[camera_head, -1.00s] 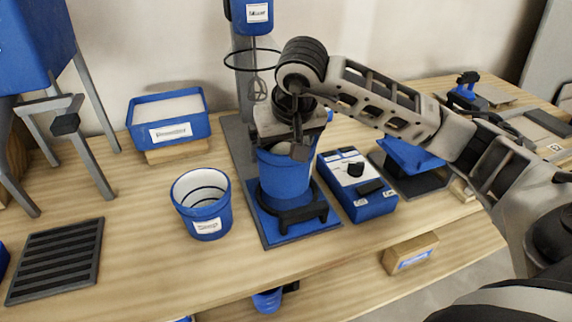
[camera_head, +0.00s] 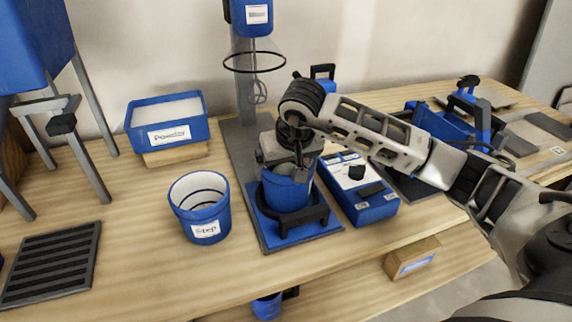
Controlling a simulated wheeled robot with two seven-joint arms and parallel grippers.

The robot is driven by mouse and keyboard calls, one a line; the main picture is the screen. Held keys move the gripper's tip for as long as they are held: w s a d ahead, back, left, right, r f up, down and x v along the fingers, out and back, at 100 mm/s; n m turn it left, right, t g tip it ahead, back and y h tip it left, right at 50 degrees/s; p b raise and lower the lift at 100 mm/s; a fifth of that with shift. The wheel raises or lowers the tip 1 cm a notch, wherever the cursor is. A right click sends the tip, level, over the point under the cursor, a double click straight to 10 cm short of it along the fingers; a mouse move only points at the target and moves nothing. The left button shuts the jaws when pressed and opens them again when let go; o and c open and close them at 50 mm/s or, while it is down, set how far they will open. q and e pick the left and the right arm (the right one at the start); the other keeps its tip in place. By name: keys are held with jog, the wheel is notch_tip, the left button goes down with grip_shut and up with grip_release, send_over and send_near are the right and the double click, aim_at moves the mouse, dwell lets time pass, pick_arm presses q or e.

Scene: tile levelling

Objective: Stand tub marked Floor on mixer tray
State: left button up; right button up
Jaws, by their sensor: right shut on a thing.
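A blue tub (camera_head: 286,192) is in my right gripper (camera_head: 300,160), which is shut on its upper rim. The tub looks upright and sits low behind the dark curved bracket on the blue mixer tray (camera_head: 318,231). Its base is hidden by the bracket, so I cannot tell whether it touches the tray. No label shows on this tub, so I cannot read its marking. Another blue tub (camera_head: 203,231), with a white label that seems to read "Step", stands on the bench to the left. My left gripper is not in view.
The mixer stand (camera_head: 243,85) rises behind the tray, with a ring and whisk above. A blue control box (camera_head: 365,205) is close on the right. A blue bin (camera_head: 170,128) and a slatted dark grate (camera_head: 52,262) are left. The bench front is clear.

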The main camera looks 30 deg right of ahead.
jog(key=o, duration=1.5)
jog(key=shift+f, duration=0.15)
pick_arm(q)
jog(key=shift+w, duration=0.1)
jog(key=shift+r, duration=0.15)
pick_arm(e)
jog(key=shift+s+r, duration=0.1)
jog(key=shift+r, duration=0.35)
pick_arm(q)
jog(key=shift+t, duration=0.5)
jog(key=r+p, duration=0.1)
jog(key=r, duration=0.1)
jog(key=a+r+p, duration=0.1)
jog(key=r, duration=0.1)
pick_arm(e)
jog(key=v, duration=1.1)
jog(key=shift+s+a+r, duration=0.1)
jog(key=shift+s+r, duration=0.1)
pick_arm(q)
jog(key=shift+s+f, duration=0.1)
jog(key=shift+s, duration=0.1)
